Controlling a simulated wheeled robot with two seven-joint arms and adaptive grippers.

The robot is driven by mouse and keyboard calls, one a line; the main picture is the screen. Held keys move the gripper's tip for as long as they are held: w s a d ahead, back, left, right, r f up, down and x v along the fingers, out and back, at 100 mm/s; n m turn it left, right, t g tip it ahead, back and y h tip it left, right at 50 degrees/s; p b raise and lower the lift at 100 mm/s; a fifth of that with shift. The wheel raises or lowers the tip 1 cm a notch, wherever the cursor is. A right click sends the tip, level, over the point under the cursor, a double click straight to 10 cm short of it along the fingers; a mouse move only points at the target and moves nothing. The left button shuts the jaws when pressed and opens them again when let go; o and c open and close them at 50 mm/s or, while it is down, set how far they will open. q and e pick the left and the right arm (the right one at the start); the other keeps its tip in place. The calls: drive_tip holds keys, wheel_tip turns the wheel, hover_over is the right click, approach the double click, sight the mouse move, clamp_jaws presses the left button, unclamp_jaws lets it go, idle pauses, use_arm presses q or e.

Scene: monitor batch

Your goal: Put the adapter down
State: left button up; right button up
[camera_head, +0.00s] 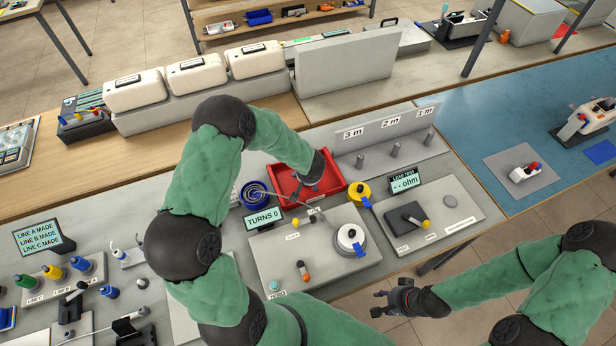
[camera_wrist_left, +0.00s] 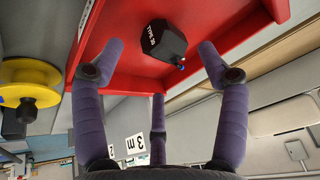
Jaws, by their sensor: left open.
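The adapter (camera_wrist_left: 158,37) is a small black block with chamfered corners, marked "TYPE 30", with a small blue-and-red tip at one end. In the left wrist view it appears to rest on the floor of the red tray (camera_wrist_left: 110,55). In the head view the red tray (camera_head: 334,174) stands at the centre, and my left arm covers part of it. My left gripper (camera_wrist_left: 125,70) has its three purple fingers spread, with nothing between them, and the adapter is apart from them. My right gripper (camera_head: 384,302) hangs empty in front of the bench edge with its fingers apart.
A yellow spool (camera_head: 358,190) stands right of the tray, and a blue coil (camera_head: 253,194) left of it. A winding station (camera_head: 320,260) with a "TURNS 0" display (camera_head: 264,219) lies in front. A tester screen (camera_head: 405,180) and pegs marked 1 m to 3 m are to the right.

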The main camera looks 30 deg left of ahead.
use_arm(q)
drive_tip(key=p+v, duration=0.2)
drive_tip(key=v, duration=0.6)
drive_tip(key=shift+r+p, duration=0.25)
drive_tip(key=shift+p, duration=0.05)
drive_tip(key=shift+s, duration=0.15)
